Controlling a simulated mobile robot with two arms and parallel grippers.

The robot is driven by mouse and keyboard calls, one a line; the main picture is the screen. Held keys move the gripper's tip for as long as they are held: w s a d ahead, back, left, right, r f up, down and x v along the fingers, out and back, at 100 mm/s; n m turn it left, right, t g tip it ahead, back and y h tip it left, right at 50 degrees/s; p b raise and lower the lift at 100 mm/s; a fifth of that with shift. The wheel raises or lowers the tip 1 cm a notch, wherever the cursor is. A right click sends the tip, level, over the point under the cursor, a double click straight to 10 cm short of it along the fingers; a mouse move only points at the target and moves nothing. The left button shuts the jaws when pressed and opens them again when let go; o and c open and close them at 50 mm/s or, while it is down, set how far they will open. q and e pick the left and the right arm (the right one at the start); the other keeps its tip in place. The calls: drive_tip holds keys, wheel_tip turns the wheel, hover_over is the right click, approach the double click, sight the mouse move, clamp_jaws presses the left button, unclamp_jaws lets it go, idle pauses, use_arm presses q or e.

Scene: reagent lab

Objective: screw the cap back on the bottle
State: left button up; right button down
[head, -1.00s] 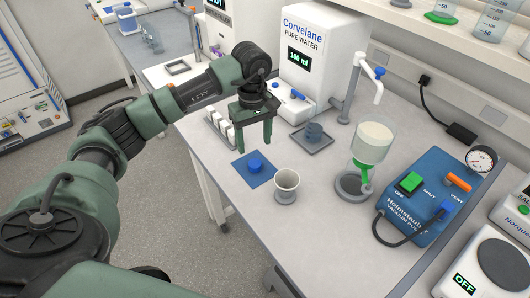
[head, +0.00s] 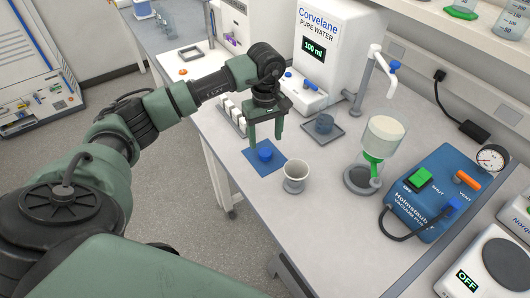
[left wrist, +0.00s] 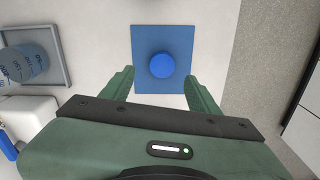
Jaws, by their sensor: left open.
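A round blue cap (head: 265,155) lies on a blue square mat (head: 277,170) near the bench's left edge. My left gripper (head: 266,143) points down with its green fingers apart, empty, just above the cap. In the left wrist view the cap (left wrist: 162,64) sits between the fingertips (left wrist: 160,75), on the mat (left wrist: 145,35). A translucent blue-grey vessel with graduation marks (head: 324,123) stands in a grey tray (head: 337,137); it also shows in the left wrist view (left wrist: 25,66). I cannot tell whether it is the bottle. My right gripper is not in view.
A pale cup (head: 296,178) stands right of the mat. The water dispenser (head: 330,50) stands behind. White blocks (head: 234,112) are left of the gripper.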

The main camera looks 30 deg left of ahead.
sight(265, 151)
use_arm(q)
wheel_tip(265, 151, down, 4)
drive_tip(key=shift+s+f+p, duration=0.15)
drive_tip(key=shift+f+p, duration=0.1)
drive_tip(key=shift+p, duration=1)
drive_tip(key=shift+f, duration=0.3)
drive_tip(key=shift+c, duration=0.3)
clamp_jaws()
drive_tip(key=shift+r, duration=0.1)
